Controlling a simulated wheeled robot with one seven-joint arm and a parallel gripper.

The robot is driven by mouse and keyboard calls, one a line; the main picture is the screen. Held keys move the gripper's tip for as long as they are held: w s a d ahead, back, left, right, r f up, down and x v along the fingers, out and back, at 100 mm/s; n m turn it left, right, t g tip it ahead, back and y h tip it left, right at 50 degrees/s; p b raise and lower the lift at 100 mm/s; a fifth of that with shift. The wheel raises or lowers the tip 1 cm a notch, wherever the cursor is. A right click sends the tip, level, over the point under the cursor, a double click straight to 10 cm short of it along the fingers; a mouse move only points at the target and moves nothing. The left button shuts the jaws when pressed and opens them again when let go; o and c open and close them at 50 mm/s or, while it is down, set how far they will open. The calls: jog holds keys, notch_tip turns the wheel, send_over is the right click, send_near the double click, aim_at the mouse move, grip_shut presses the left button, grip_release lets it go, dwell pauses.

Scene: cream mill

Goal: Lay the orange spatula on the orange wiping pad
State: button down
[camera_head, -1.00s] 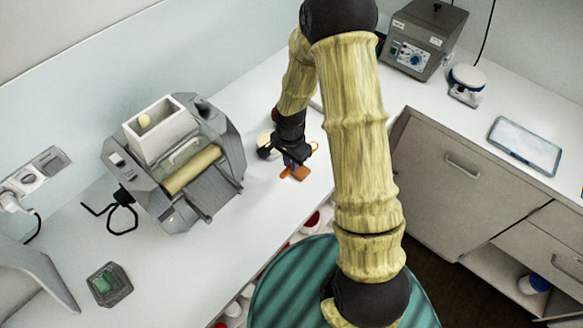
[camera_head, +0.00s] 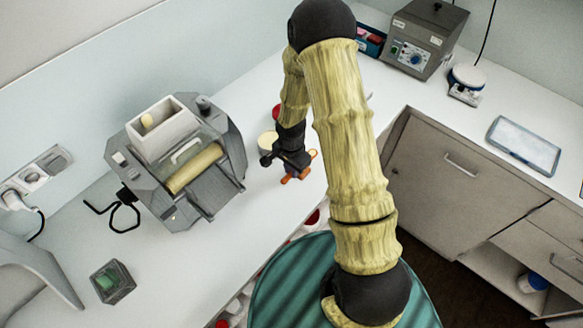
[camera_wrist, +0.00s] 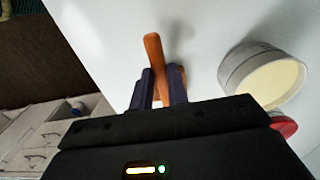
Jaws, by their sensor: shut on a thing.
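My gripper (camera_wrist: 159,88) is shut on the orange spatula (camera_wrist: 153,50), whose handle stands up between the dark fingers in the wrist view. In the head view my gripper (camera_head: 292,174) is low over the white counter, right of the grey mill. Small orange parts (camera_head: 303,174) show around the fingers there. I cannot tell which of them are spatula and which might be the orange wiping pad. No pad shows clearly in the wrist view, and my gripper hides much of the spot. Whether the spatula touches the counter is unclear.
A round tub of cream (camera_wrist: 270,82) stands close beside my gripper, with a red item (camera_wrist: 285,126) near it. The grey mill (camera_head: 180,160) stands to the left. The counter's front edge is close by.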

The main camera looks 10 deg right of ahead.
jog(key=shift+f, duration=0.1)
jog(key=c, duration=1.4)
grip_release()
jog(key=shift+o, duration=0.2)
jog(key=shift+r, duration=0.2)
notch_tip(320, 180, up, 12)
jog(key=b, duration=0.2)
jog(key=shift+b, duration=0.4)
